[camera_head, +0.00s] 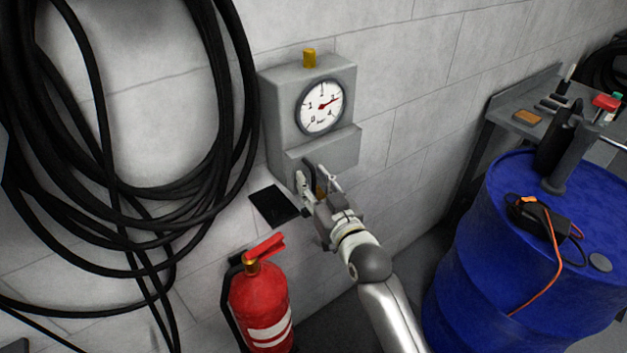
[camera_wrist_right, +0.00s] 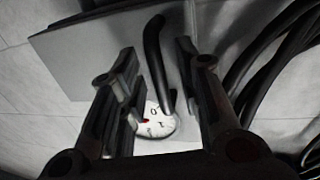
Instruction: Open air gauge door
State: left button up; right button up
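The grey air gauge box (camera_head: 285,110) is fixed to the wall, with a round white dial (camera_head: 321,107) and a yellow knob on top. A protruding lower section (camera_head: 335,150) sits below the dial, and I see no open gap in it. My right gripper (camera_head: 320,183) is at this lower section. In the right wrist view a black curved handle (camera_wrist_right: 154,60) stands between the spread fingers of my right gripper (camera_wrist_right: 160,95), with visible room on both sides. The dial (camera_wrist_right: 157,121) shows upside down behind it. My left gripper is not in view.
Black hoses (camera_head: 225,90) hang on the wall at left. A red fire extinguisher (camera_head: 262,305) stands below the gauge box. A blue barrel (camera_head: 470,250) with tools on top stands at right, before a workbench (camera_head: 500,112). Bare wall (camera_head: 410,100) lies right of the box.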

jog(key=shift+w, duration=0.1)
jog(key=shift+c, duration=0.4)
grip_shut()
